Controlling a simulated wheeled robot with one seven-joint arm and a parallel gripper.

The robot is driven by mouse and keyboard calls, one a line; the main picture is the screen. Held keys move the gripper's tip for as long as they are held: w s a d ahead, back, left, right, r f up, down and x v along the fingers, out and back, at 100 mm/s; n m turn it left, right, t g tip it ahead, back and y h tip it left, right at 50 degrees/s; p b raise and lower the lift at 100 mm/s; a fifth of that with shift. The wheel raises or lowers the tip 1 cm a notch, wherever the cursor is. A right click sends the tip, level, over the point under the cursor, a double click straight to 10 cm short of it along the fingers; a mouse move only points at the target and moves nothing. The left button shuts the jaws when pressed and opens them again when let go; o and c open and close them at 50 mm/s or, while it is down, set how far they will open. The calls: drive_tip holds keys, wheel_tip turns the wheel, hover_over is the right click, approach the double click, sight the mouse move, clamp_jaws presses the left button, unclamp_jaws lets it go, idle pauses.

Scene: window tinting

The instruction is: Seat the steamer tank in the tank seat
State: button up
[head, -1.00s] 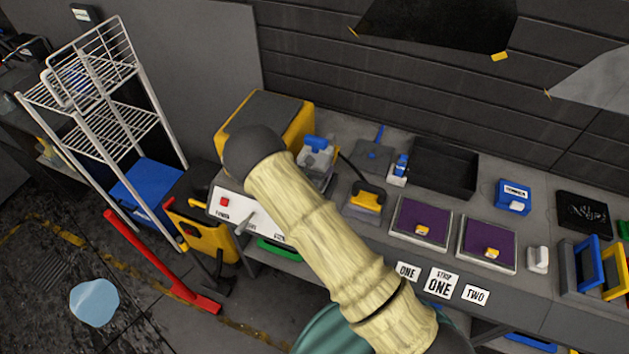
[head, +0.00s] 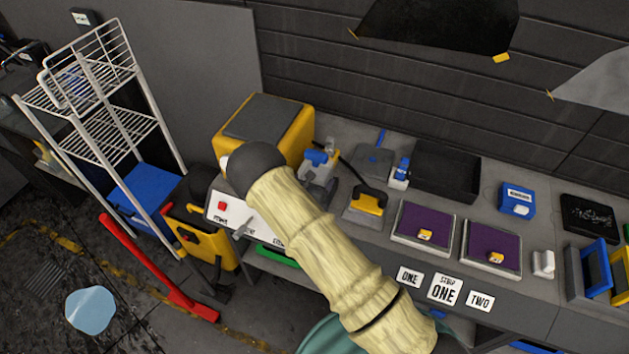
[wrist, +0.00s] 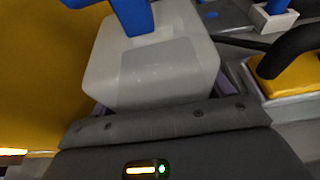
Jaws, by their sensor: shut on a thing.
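The steamer tank (wrist: 150,65) is a pale translucent block with a blue part (wrist: 135,15) on top; it fills the upper middle of the wrist view. My gripper (wrist: 165,122) shows at the bottom of that view as a dark body with a lit strip and green light. It is shut on the tank, though its fingertips are mostly hidden. In the head view the tank's blue part (head: 318,157) shows just right of the yellow steamer unit (head: 268,120). My arm's dark joint covers part of the unit. I cannot make out the tank seat or whether the tank touches it.
A yellow-handled tool (head: 369,200) and a black hose lie close right of the tank. A black bin (head: 445,170) and two purple pads (head: 425,225) stand farther right on the bench. A wire rack (head: 100,110) and red-handled tool (head: 145,260) are at left.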

drive_tip(key=o, duration=1.4)
drive_tip(key=b+v, duration=0.3)
drive_tip(key=v, duration=0.9)
drive_tip(key=shift+b, duration=0.3)
